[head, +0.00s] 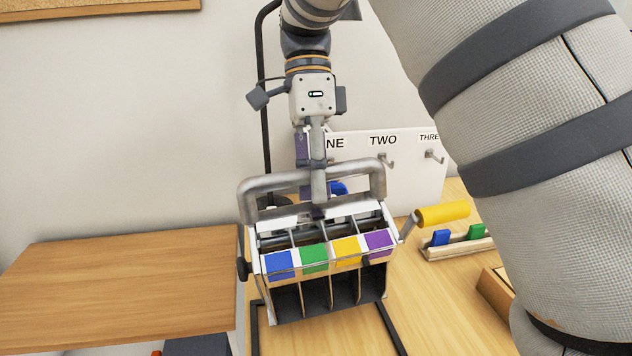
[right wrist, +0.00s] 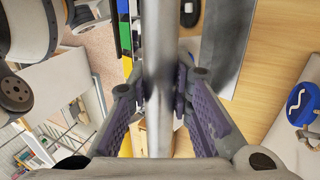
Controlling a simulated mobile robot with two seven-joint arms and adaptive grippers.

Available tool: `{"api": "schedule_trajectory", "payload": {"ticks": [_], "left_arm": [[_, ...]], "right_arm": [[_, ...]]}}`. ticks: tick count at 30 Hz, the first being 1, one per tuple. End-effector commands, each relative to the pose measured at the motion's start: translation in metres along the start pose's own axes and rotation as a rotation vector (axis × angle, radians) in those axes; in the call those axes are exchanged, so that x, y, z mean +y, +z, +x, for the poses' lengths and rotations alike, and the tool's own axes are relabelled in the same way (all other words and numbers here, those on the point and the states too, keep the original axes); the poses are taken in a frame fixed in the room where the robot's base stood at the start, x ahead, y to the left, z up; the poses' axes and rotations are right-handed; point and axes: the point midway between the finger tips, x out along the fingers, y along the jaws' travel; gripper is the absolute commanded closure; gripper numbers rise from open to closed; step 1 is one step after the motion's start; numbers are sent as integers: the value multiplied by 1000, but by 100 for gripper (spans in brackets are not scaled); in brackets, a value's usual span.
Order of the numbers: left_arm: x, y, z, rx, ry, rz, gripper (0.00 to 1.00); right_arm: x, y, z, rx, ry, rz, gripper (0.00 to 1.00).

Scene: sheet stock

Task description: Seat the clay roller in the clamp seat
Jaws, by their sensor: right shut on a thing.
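What I take for the clay roller (head: 315,257) is a box-like machine. It has a grey U-shaped carrying handle, metal rollers, open dark compartments under blue, green, yellow and purple labels, and a crank with a yellow grip (head: 442,213) on its right. My right gripper (head: 318,190) is shut on the carrying handle from above; in the right wrist view its fingers (right wrist: 160,100) straddle the grey handle bar (right wrist: 157,60). The machine looks slightly tilted. A black frame (head: 393,328) lies around its lower front, perhaps the clamp seat; any contact between them is hidden. My left gripper is not in view.
A white board (head: 415,170) with labelled hooks stands behind. To the right are a wooden rack (head: 465,246) with blue and green pieces and a wooden box (head: 495,290). A bare wooden surface (head: 110,285) lies left. My arm covers the right side.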

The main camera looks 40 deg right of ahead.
Motion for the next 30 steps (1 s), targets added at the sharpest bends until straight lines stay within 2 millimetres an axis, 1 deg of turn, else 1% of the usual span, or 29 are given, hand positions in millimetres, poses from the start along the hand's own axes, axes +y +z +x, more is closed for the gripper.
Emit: {"api": "schedule_trajectory", "payload": {"ticks": [1,16,30], "left_arm": [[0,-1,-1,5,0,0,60],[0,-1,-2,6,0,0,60],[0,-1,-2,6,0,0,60]], "right_arm": [[2,0,-4,-3,-8,-2,100],[5,0,-10,-5,-9,-3,100],[6,0,-11,-5,-8,-3,100]]}}
